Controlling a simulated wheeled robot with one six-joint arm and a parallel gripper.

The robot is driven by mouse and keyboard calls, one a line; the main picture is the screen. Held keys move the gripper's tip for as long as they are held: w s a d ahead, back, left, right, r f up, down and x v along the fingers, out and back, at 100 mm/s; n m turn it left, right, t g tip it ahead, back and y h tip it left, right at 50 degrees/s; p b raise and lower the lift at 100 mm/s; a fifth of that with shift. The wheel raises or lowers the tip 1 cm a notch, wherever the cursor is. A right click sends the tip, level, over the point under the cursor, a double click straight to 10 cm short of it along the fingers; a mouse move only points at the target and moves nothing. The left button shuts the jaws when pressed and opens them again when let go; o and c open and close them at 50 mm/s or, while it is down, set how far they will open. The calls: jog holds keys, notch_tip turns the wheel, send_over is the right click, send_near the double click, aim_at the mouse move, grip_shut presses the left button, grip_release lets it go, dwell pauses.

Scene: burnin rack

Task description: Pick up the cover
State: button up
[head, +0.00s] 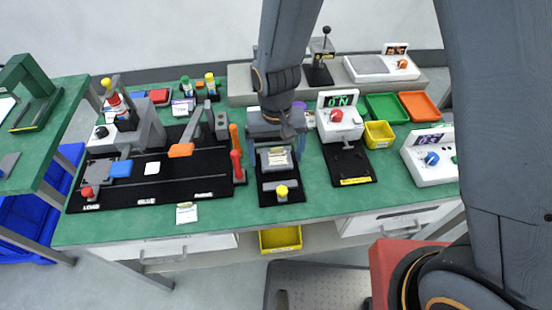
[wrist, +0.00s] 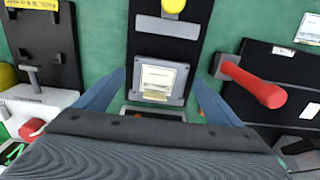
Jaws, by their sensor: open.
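What looks like the cover is a small grey square frame with a pale label in its middle (head: 273,158), on the narrow black fixture (head: 280,190) at the centre of the bench. In the wrist view the same cover (wrist: 183,82) lies between my fingers. My gripper (wrist: 160,88) is open, with one blue finger left of the cover and one right of it, apart from it and holding nothing. In the head view my gripper (head: 278,140) comes down over the back of that fixture and hides part of it.
A yellow-topped knob (head: 282,191) stands on the fixture's front part. A red-handled lever (head: 236,163) stands close on the left. A white box with a red button (head: 340,122) is on the right.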

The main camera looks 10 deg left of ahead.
jog(key=shift+f, duration=0.25)
jog(key=shift+c, duration=0.2)
jog(key=c, duration=1.1)
jog(key=shift+r, duration=0.15)
